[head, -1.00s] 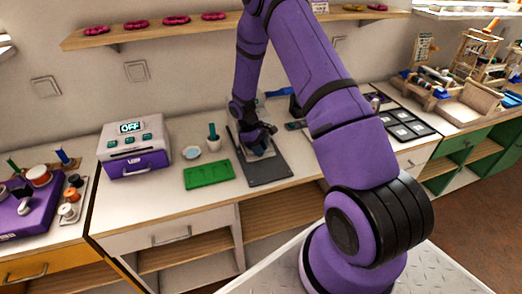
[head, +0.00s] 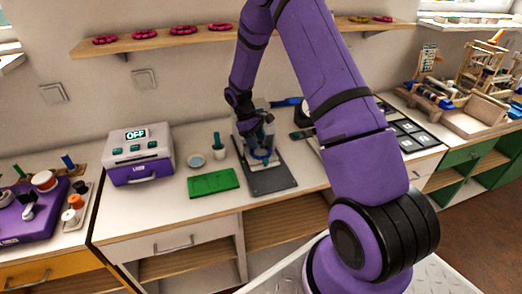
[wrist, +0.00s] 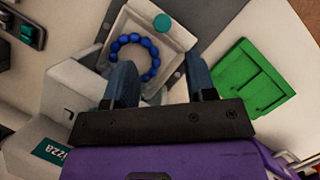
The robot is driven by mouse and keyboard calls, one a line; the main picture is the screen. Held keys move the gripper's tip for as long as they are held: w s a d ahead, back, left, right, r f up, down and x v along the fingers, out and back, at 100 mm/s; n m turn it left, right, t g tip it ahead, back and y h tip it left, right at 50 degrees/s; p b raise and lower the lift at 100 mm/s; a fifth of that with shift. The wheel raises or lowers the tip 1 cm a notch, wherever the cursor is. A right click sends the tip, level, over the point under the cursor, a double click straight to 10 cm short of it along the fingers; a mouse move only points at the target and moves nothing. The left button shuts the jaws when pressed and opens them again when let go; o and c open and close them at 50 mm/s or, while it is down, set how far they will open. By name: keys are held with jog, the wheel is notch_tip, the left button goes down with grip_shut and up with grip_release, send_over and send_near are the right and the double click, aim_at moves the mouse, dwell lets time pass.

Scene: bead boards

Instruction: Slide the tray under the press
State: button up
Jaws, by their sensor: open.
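The pale tray (wrist: 178,47) lies on a dark grey base plate (head: 273,183), with a ring of blue beads (wrist: 151,54) on it and a teal knob (wrist: 162,22) at one end. In the head view the tray (head: 269,164) is partly hidden by my gripper (head: 261,146). The white press (head: 240,127) stands at the back of the plate, largely behind my gripper. I cannot tell whether a finger touches the tray.
A green board (head: 213,182) lies left of the plate. A small dish (head: 196,161) and a cup with a green tool (head: 218,149) stand behind it. A white and purple machine reading OFF (head: 138,156) is farther left. The counter's front left is clear.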

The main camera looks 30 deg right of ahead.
jog(key=shift+v, duration=1.4)
jog(key=s+a+r+m+t, duration=0.15)
jog(key=s+r, duration=0.25)
jog(key=r, duration=0.5)
jog(key=s+a+r+t, duration=0.1)
jog(key=s+a+r, duration=0.2)
jog(key=r, duration=0.5)
jog(key=s+a+r+m+t, duration=0.15)
jog(key=s+r, duration=0.25)
jog(key=r, duration=0.5)
jog(key=s+a+r+m+t, duration=0.1)
jog(key=s+a+r, duration=0.1)
jog(key=s, duration=0.5)
jog(key=s+a+r+m+t+y, duration=0.1)
jog(key=s+r, duration=0.3)
jog(key=s, duration=0.4)
jog(key=s+a+r+t+y, duration=0.1)
jog(key=s+a+r+t, duration=0.2)
jog(key=s, duration=0.5)
jog(key=shift+r+m, duration=0.2)
jog(key=shift+m, duration=0.2)
